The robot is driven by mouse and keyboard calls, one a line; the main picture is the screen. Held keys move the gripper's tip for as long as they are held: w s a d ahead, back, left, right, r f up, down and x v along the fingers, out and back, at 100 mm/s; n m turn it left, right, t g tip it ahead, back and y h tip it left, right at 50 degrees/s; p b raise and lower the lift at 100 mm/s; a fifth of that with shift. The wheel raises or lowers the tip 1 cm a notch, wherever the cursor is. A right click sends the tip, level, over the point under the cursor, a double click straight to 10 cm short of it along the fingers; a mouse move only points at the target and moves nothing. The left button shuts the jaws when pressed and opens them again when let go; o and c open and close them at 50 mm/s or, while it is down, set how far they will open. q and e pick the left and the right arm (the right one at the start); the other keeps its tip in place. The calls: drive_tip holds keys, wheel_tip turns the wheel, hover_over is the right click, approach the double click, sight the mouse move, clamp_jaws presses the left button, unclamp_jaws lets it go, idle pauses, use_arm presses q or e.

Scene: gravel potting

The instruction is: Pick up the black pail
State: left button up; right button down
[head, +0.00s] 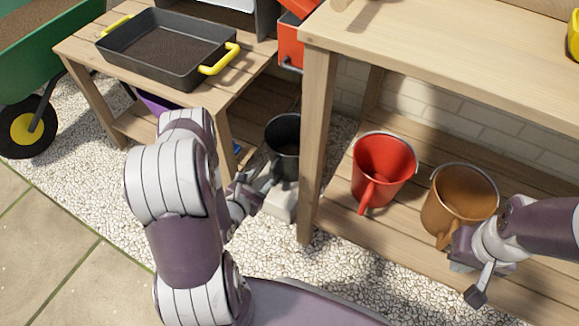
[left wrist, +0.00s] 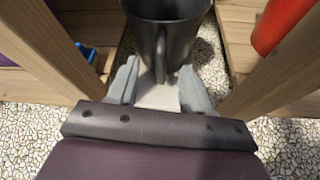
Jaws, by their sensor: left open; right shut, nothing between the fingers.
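The black pail (head: 284,135) stands upright in the gap between the two wooden benches, apparently on a pale block (head: 281,204). In the left wrist view the pail (left wrist: 182,38) is straight ahead, with its side handle (left wrist: 160,52) facing me. My left gripper (head: 258,186) is open at the pail. In the left wrist view its fingers (left wrist: 158,75) lie on either side of the handle, with gaps between; I cannot tell whether the handle is fully between the tips. My right gripper (head: 468,270) is shut and empty, close by the orange-brown pail.
A red pail (head: 383,165) and the orange-brown pail (head: 458,200) stand on the right bench's lower shelf. The bench leg (head: 317,145) is close right of the black pail. A dark tray (head: 169,50) with yellow handles sits on the left bench. A green wheelbarrow (head: 45,50) stands far left.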

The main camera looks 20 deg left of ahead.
sight(273, 166)
use_arm(q)
drive_tip(key=b+x, duration=0.2)
drive_tip(key=x, duration=0.1)
drive_tip(key=b+x, duration=0.2)
drive_tip(key=x, duration=0.1)
drive_tip(key=b+x, duration=0.2)
drive_tip(key=x, duration=0.1)
drive_tip(key=shift+s+d+f, duration=0.15)
drive_tip(key=shift+f, duration=0.1)
drive_tip(key=shift+w, duration=0.3)
drive_tip(key=shift+r, duration=0.2)
clamp_jaws()
